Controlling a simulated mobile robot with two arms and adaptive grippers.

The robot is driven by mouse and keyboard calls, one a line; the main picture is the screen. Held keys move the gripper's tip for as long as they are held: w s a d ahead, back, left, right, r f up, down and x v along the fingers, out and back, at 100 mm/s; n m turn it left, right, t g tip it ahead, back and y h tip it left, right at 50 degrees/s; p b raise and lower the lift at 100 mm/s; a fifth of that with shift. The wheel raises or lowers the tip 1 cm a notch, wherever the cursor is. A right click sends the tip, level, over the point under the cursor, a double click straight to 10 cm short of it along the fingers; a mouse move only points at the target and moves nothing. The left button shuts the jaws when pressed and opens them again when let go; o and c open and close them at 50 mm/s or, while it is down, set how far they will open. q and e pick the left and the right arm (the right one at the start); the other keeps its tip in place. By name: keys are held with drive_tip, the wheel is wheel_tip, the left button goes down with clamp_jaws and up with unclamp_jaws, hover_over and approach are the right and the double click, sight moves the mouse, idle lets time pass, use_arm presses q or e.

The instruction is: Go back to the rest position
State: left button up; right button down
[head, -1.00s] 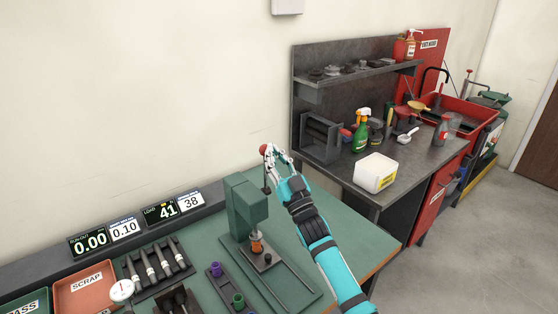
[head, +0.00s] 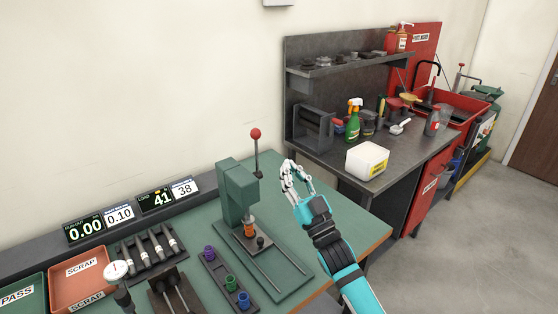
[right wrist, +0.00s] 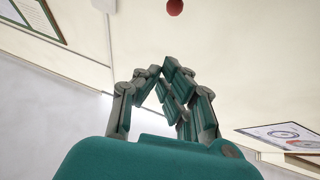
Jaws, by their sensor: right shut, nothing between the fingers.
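My right gripper (head: 298,180) is shut and empty, held in the air to the right of the green press (head: 238,190). It also shows in the right wrist view (right wrist: 160,75), with its fingertips together. The press lever with its red ball knob (head: 256,133) stands upright, apart from the gripper. The red knob also shows at the top of the right wrist view (right wrist: 174,7). An orange part (head: 249,230) sits under the press ram. My left gripper is not in view.
A rack with purple, green and blue parts (head: 230,283) lies left of the press. Red scrap tray (head: 78,290), green pass tray (head: 20,300) and displays (head: 85,229) are further left. A grey workbench (head: 400,150) with a white tub (head: 367,161) stands behind at right.

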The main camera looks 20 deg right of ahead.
drive_tip(key=s+f+m+g+h, duration=0.1)
drive_tip(key=s+f+g+h, duration=0.1)
drive_tip(key=s+f+g, duration=0.7)
drive_tip(key=s+f+m+g+h, duration=0.1)
drive_tip(key=s+f+g+h, duration=0.2)
drive_tip(key=f, duration=0.9)
drive_tip(key=s+a+f+n+g, duration=0.1)
drive_tip(key=s+f+g, duration=0.3)
drive_tip(key=s, duration=0.8)
drive_tip(key=s+f+g, duration=0.3)
drive_tip(key=s+g, duration=0.1)
drive_tip(key=s, duration=0.8)
wheel_tip(320, 180, down, 27)
drive_tip(key=s+g, duration=0.1)
drive_tip(key=g, duration=0.1)
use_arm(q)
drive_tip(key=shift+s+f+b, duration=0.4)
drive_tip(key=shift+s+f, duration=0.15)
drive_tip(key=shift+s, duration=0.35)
use_arm(e)
drive_tip(key=s+d+f, duration=0.3)
drive_tip(key=s+f, duration=1.3)
drive_tip(key=shift+s+f+g, duration=0.15)
drive_tip(key=shift+s+g, duration=0.15)
drive_tip(key=shift+g, duration=0.1)
